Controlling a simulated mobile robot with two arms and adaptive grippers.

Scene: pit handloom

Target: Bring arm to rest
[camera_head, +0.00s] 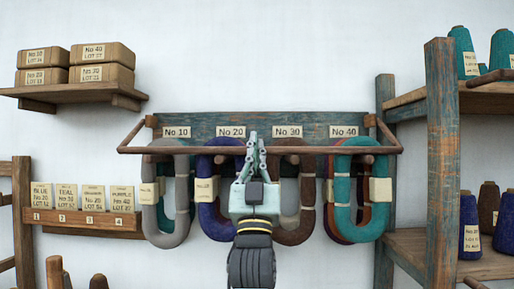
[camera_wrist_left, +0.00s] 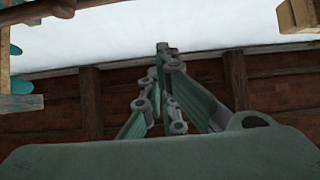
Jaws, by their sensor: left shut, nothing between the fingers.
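My left gripper (camera_head: 252,137) is in the middle of the head view, pointing up, with its fingers closed together and nothing between them. It appears in front of the yarn rack (camera_head: 286,122), between the No 20 and No 30 labels; its distance from the rack is hard to tell. In the left wrist view the shut fingers (camera_wrist_left: 163,50) point up the picture, over a brown surface with dark beams. My right gripper is in neither view.
Behind the gripper hang a grey hank (camera_head: 149,210), a blue hank (camera_head: 207,215), a brown hank (camera_head: 306,190) and a teal hank (camera_head: 341,215). Wrapped packets (camera_head: 102,53) sit on the upper left shelf. A post (camera_head: 442,150) and cone shelves (camera_head: 410,250) stand at right.

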